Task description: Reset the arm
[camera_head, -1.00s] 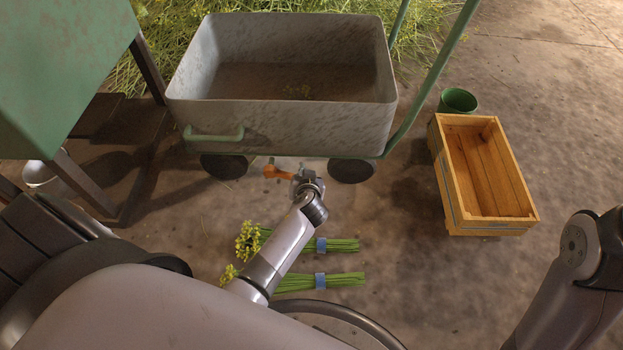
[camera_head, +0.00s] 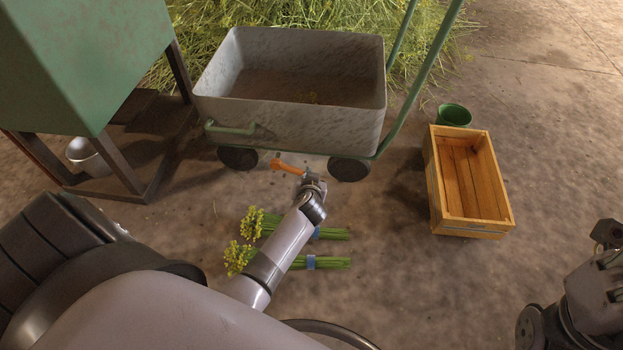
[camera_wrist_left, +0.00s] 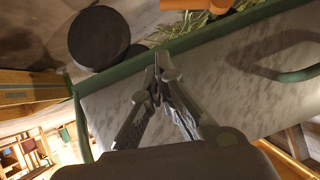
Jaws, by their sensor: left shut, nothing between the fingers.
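My left arm reaches in from the lower left to the near side of the grey metal cart (camera_head: 300,117). Its wrist end, with the left gripper (camera_head: 312,181) mostly hidden from above, is low in front of the cart. In the left wrist view the gripper (camera_wrist_left: 157,62) is shut and empty, its fingers together in front of the cart's speckled wall (camera_wrist_left: 235,85). An orange piece (camera_head: 288,165) shows just past the wrist, and orange also shows at the top of the wrist view (camera_wrist_left: 195,4). My right arm shows only in part at the right edge; its gripper is not visible.
Two tied bundles of yellow-flowered stems (camera_head: 325,263) lie on the floor beside and partly under my left arm. A wooden crate (camera_head: 437,190) and green bucket (camera_head: 454,115) stand right. A green box on legs (camera_head: 85,60) stands left. Floor between cart and crate is clear.

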